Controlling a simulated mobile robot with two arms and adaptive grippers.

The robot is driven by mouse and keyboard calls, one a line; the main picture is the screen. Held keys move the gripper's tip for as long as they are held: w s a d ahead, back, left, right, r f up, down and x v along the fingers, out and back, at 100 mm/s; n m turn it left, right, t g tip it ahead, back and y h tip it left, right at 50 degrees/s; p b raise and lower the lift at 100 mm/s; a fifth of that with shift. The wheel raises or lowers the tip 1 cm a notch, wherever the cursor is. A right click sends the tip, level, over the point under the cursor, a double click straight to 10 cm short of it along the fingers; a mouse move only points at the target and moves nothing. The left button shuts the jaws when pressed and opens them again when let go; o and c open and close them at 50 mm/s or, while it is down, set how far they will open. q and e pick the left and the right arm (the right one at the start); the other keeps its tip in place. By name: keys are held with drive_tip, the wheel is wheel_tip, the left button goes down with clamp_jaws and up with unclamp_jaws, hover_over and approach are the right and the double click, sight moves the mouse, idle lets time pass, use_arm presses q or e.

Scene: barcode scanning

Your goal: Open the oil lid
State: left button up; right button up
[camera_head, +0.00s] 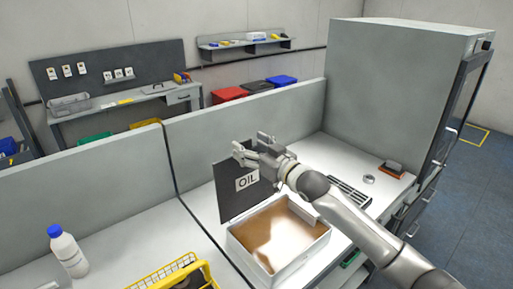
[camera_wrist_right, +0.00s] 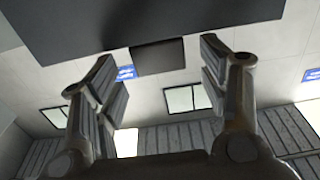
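The oil lid (camera_head: 246,181) is a dark panel with a white OIL label. It stands nearly upright at the back-left of a white box (camera_head: 279,237) with brownish, shiny contents, so the box is open. My right gripper (camera_head: 252,146) is at the lid's top edge, fingers pointing up and left. In the right wrist view the fingers are spread apart (camera_wrist_right: 158,56). The dark lid (camera_wrist_right: 150,22) crosses the top of that view, and its small tab (camera_wrist_right: 158,57) shows between the fingertips without visible squeezing. My left gripper is not in view.
A white bottle with a blue cap (camera_head: 67,250) and a yellow basket (camera_head: 170,275) stand left of the box. A black grate (camera_head: 349,196) and a small metal ring (camera_head: 369,179) lie to the right. Grey partitions (camera_head: 240,112) and a large cabinet (camera_head: 390,85) stand behind.

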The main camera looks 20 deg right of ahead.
drive_tip(key=shift+s+d+f, duration=0.1)
drive_tip(key=shift+s+d, duration=0.35)
drive_tip(key=shift+d, duration=0.2)
drive_tip(key=shift+s+d+f, duration=0.1)
drive_tip(key=shift+s+d, duration=0.35)
drive_tip(key=shift+d, duration=0.15)
drive_tip(key=shift+s+d+r, duration=0.1)
drive_tip(key=shift+s+d, duration=0.05)
drive_tip(key=shift+s+r, duration=0.1)
drive_tip(key=shift+r, duration=0.2)
